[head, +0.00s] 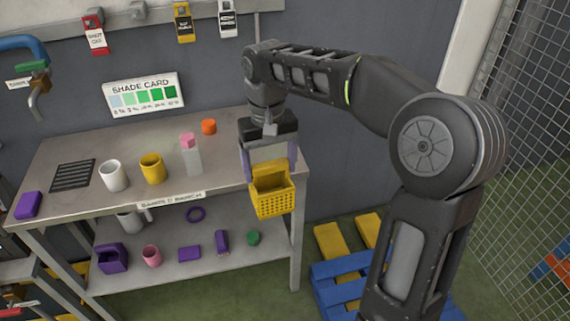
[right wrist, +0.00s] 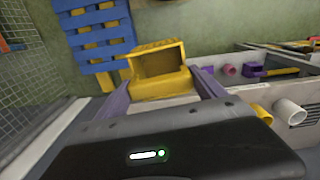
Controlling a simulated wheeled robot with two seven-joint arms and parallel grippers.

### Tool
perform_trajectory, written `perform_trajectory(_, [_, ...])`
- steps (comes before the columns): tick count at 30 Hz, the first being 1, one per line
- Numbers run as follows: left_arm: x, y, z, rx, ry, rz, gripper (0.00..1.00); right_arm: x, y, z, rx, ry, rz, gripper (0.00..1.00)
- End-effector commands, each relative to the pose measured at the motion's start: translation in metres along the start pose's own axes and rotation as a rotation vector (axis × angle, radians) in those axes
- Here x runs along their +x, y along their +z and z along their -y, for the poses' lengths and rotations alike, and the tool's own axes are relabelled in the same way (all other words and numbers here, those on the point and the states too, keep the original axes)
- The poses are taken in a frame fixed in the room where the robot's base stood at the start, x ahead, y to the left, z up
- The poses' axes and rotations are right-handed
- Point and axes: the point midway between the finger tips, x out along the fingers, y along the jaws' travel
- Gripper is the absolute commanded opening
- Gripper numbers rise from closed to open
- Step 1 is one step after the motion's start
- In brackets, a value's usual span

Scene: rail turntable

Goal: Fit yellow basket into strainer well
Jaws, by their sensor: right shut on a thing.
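The yellow basket (head: 273,200) has a perforated front and an open top. My right gripper (head: 268,170) is shut on it, with purple fingers at its two sides. It hangs at the bench's front right corner, apparently clear of the top. The right wrist view also shows the basket (right wrist: 158,72) between the fingers (right wrist: 160,80), with its hollow inside visible and empty. A dark slotted grate (head: 72,175) lies at the left of the bench top; I cannot tell if it is the strainer well. No other well is clear. My left gripper is not in view.
The bench (head: 215,175) carries a white cup (head: 113,176), a yellow cup (head: 153,168), a pink-capped bottle (head: 192,157), an orange piece (head: 208,127) and a purple block (head: 28,205). Several small items lie on its lower shelf. A blue pallet (head: 340,280) stands at right on the floor.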

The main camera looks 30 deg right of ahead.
Motion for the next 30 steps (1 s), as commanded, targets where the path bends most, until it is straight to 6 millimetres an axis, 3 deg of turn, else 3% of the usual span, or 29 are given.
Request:
perform_trajectory(9, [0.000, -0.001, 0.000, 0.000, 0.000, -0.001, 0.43, 0.057, -0.029, 0.058, -0.133, 0.002, 0.002, 0.07])
perform_trajectory(18, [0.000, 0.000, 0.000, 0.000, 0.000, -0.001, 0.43, 0.109, -0.029, 0.109, -0.246, 0.000, 0.000, 0.07])
perform_trajectory(27, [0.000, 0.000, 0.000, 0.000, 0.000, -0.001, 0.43, 0.113, -0.029, 0.113, -0.254, -0.001, -0.002, 0.07])
perform_trajectory(30, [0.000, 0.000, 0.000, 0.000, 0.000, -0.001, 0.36, 0.113, -0.029, 0.113, -0.254, -0.001, -0.002, 0.07])
